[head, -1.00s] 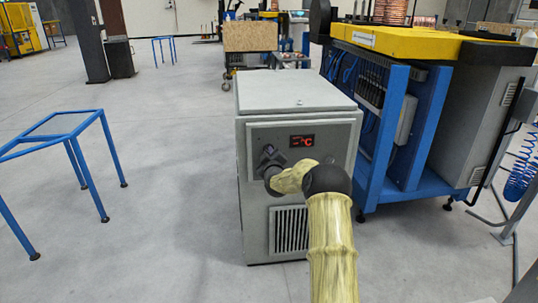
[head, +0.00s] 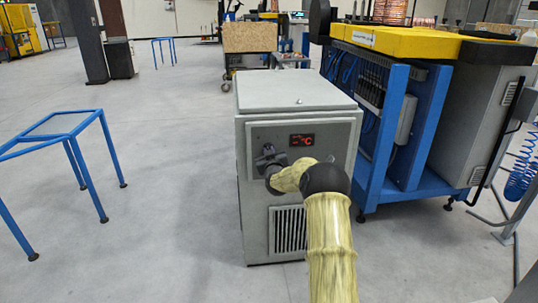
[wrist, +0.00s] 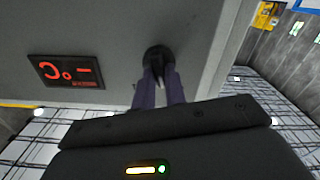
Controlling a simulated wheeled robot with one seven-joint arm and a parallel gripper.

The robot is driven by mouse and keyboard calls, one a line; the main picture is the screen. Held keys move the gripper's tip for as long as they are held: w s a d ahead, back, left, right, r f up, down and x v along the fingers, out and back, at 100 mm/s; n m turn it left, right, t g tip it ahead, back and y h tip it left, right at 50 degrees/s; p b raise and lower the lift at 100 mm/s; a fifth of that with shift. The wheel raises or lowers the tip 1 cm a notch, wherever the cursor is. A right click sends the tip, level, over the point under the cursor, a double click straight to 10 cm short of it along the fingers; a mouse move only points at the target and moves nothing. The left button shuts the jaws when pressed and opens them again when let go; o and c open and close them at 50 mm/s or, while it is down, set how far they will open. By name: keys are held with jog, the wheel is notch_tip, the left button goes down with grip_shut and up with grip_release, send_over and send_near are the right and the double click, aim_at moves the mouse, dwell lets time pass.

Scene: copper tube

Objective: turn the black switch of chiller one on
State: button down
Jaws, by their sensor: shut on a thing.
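The chiller (head: 298,95) is a grey box standing on the floor at the middle of the head view. Its front panel carries a lit red °C display (head: 302,140), which shows upside down in the wrist view (wrist: 66,72). The black switch (wrist: 156,53) is a round dark knob on the panel in the wrist view. My gripper (wrist: 160,78) has both fingers closed on the knob. In the head view my gripper (head: 269,160) is at the panel, left of and below the display, and mostly hides the switch. The knob's exact angle is hard to tell.
A blue-framed machine with a yellow top (head: 397,41) stands close to the chiller's right. A blue frame stand (head: 75,139) is at the left. The floor (head: 170,180) between the stand and chiller is clear. A vent grille (head: 288,230) is low on the chiller front.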

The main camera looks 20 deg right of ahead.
jog(key=m+b, duration=0.1)
jog(key=m, duration=0.7)
jog(key=m+b, duration=0.1)
jog(key=m, duration=0.3)
jog(key=shift+s+d+f+b, duration=0.1)
jog(key=shift+d+f+b, duration=0.15)
jog(key=shift+b, duration=0.1)
jog(key=c, duration=1.4)
grip_release()
jog(key=shift+c, duration=0.2)
jog(key=shift+r, duration=0.1)
jog(key=shift+s, duration=0.15)
